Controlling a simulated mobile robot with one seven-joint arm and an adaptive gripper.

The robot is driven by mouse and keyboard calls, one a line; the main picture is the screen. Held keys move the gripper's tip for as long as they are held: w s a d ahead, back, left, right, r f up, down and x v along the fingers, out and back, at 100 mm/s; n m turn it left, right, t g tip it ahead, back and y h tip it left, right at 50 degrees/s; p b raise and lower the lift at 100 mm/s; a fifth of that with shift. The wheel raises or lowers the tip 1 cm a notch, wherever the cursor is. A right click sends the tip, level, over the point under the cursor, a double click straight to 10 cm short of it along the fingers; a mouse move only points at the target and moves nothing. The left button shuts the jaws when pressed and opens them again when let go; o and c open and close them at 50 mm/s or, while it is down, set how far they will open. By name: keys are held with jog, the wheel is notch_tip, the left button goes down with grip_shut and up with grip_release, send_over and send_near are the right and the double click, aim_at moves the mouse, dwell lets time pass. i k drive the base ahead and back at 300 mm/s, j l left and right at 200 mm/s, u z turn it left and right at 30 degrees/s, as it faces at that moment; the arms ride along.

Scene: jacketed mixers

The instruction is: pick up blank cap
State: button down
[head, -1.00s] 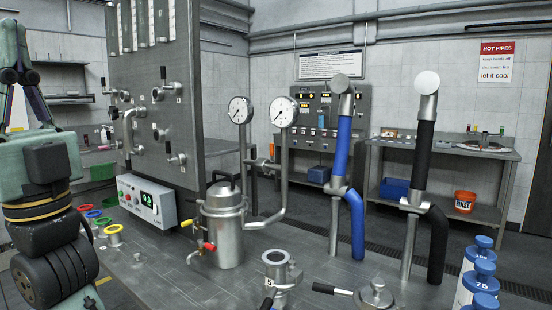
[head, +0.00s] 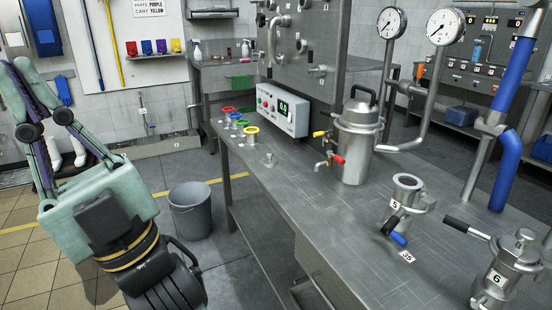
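A small grey metal piece with an upright stub (head: 269,159) lies on the steel bench just past the coloured rings; it may be the blank cap, but it is too small to be sure. My gripper (head: 22,75) is at the left edge of the head view, raised and pointing up and away, with pale green fingers and black joints. It is left of the bench and well apart from the small piece. Nothing shows between the fingers, and how far apart their tips are is unclear.
The steel bench (head: 310,205) carries red, green, blue and yellow rings (head: 251,131), a control box (head: 283,111), a jacketed vessel (head: 358,140) and fittings 5 (head: 407,200) and 6 (head: 497,275). A grey bucket (head: 190,210) stands on the floor between my arm and the bench.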

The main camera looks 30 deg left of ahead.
aim_at(269, 161)
jog(key=u, duration=0.55)
jog(key=i+j+u, duration=0.1)
jog(key=u, duration=0.25)
jog(key=i+u, duration=0.45)
jog(key=u, duration=0.25)
jog(key=i+l, duration=0.1)
jog(key=i, duration=0.3)
jog(key=i+l, duration=0.15)
jog(key=i, duration=0.25)
